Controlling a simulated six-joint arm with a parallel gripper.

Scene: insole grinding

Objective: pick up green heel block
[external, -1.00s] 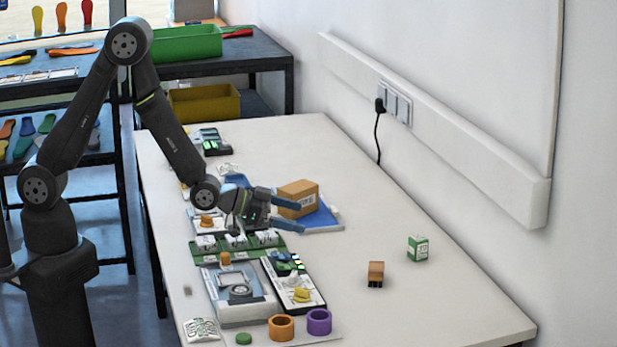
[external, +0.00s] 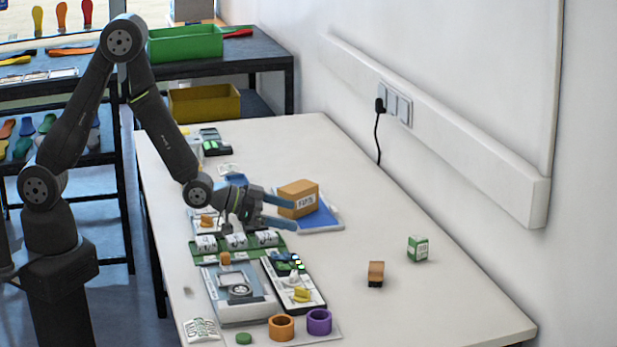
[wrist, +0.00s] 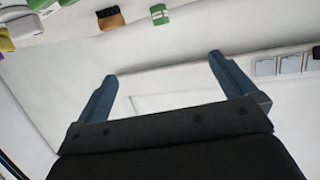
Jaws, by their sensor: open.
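Small green and dark blue pieces (external: 284,262) lie at the far end of a narrow white tray (external: 313,304), beside a white piece and a yellow piece (external: 301,295). They are too small to tell which is the green heel block. A green-and-white box (external: 418,250) stands alone on the right of the table; it also shows at the top of the wrist view (wrist: 159,14). My gripper (external: 296,216) is open and empty above the table, near the cardboard box. In the wrist view its blue fingers (wrist: 162,66) are spread wide with nothing between them.
A cardboard box (external: 298,198) sits on a blue tray (external: 322,219). A brown brush (external: 376,273) lies left of the green-and-white box. Orange (external: 281,327) and purple (external: 319,322) rings and a green disc (external: 244,338) are in front. The table's right side is mostly clear.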

